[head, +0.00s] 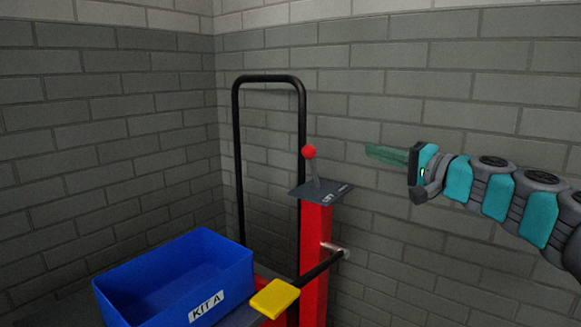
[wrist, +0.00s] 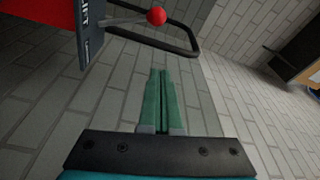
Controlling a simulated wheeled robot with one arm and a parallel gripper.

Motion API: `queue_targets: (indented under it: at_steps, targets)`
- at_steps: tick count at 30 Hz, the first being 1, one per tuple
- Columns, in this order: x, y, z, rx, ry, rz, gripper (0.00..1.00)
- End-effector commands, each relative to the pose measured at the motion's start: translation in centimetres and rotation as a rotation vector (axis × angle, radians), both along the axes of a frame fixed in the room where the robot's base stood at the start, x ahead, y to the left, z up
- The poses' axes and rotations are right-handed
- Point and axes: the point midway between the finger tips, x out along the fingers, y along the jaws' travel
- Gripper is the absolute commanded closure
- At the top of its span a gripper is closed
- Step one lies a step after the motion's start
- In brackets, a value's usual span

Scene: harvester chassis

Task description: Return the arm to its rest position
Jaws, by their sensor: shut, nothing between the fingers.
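My arm (head: 495,190) reaches in from the right edge in the head view, in teal and grey. My gripper (head: 372,152) points left, with its green fingers together and nothing between them. In the wrist view the two fingers of my gripper (wrist: 162,75) lie side by side, shut. The fingertips are to the right of a lever with a red ball knob (head: 309,152), apart from it. The knob also shows at the top of the wrist view (wrist: 156,16).
The lever stands on a dark plate (head: 320,190) atop a red post (head: 315,260). A black tube frame (head: 270,78) rises behind. A blue bin labelled KIT A (head: 235,270) and a yellow pad (head: 274,298) are lower left. Grey brick walls (head: 420,60) close the back.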

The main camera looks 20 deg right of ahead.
Motion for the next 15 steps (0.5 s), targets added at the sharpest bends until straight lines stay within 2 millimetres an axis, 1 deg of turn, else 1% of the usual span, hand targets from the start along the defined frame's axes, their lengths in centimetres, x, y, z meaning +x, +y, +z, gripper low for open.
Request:
queue_targets:
  at_steps: [2,5,8,9,10,11,12,14,15]
  targets:
    - [0.0,0.4,0.1,-0.007,0.003,0.008,1.00]
    - [-0.1,2.9,0.2,-0.046,0.020,0.049,1.00]
    - [-0.7,7.8,0.0,-0.129,0.059,0.133,1.00]
    - [-1.1,10.3,-0.3,-0.175,0.081,0.177,1.00]
    - [-1.6,12.3,-0.7,-0.214,0.102,0.215,1.00]
    - [-2.2,14.4,-1.3,-0.252,0.125,0.255,1.00]
    - [-3.1,16.9,-2.2,-0.306,0.159,0.304,1.00]
    - [-4.6,20.3,-3.8,-0.390,0.212,0.373,1.00]
    - [-6.0,22.5,-5.2,-0.450,0.252,0.423,1.00]
